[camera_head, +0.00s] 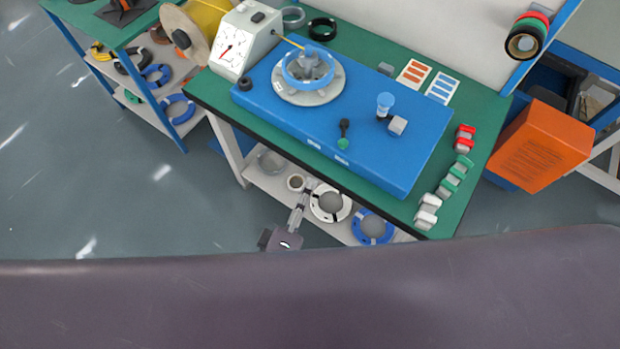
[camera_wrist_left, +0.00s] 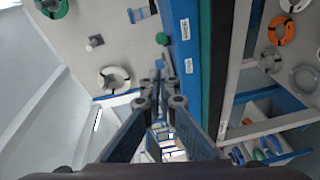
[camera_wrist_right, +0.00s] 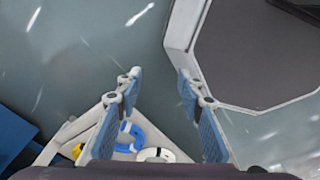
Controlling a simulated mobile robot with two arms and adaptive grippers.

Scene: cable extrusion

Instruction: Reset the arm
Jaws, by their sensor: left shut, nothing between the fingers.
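My left gripper (camera_head: 302,200) shows in the head view in front of the workbench's lower shelf, apart from the benchtop. In the left wrist view its fingers (camera_wrist_left: 159,82) are close together with nothing held. My right gripper is outside the head view. In the right wrist view its fingers (camera_wrist_right: 158,75) stand apart with nothing between them, above the grey floor.
The green workbench (camera_head: 207,88) carries a blue machine base (camera_head: 385,155), a dial box (camera_head: 240,42) and several red, green and white blocks. Its lower shelf holds a white coil (camera_head: 318,211) and a blue coil (camera_head: 386,233). An orange box (camera_head: 540,145) stands right.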

